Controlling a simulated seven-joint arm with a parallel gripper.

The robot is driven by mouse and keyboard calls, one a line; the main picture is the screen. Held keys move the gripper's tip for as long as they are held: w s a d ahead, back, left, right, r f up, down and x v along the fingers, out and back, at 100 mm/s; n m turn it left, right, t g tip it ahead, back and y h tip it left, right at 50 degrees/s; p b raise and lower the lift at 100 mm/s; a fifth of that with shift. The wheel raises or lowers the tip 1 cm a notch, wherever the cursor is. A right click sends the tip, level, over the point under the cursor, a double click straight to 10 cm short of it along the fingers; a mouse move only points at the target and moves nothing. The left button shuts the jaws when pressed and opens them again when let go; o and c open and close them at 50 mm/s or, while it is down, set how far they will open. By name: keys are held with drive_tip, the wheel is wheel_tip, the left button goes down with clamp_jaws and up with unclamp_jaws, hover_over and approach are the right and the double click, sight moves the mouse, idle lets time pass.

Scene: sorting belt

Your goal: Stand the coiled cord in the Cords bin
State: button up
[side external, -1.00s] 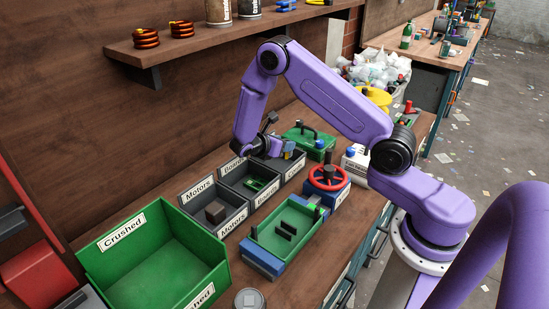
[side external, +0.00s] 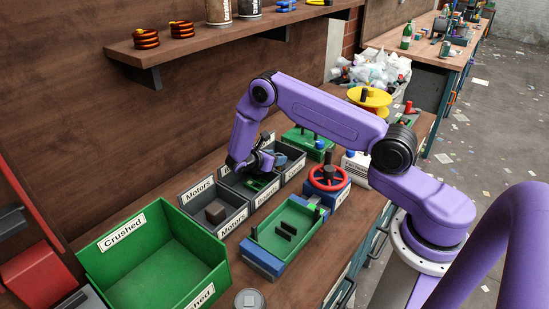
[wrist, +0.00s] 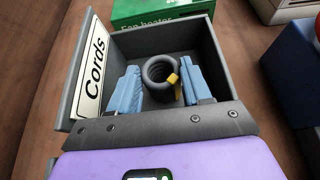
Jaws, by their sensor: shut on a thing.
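The dark grey coiled cord (wrist: 153,71) with a yellow tie shows in the wrist view between the two blue fingers of my gripper (wrist: 160,88). My gripper is shut on it. I look into the open middle of its loops. The grey Cords bin (wrist: 208,55) surrounds the cord and fingers, with its white label on the left wall. I cannot tell whether the cord touches the bin floor. In the side view my gripper (side external: 279,158) is low at the far bin of the row, and the cord cannot be made out there.
The Boards bin (side external: 228,176) and Motors bin (side external: 190,199) stand in line beside it. A green case (side external: 308,143) stands behind the Cords bin. A red handwheel (side external: 329,177) and green tray (side external: 262,237) are to the front. A large green Crushed bin (side external: 131,230) is at left.

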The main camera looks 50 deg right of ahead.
drive_tip(key=shift+f, duration=0.1)
drive_tip(key=o, duration=1.1)
drive_tip(key=shift+a+r, duration=0.25)
drive_tip(key=v, duration=1.1)
drive_tip(key=shift+a+r, duration=0.15)
drive_tip(key=shift+a, duration=0.1)
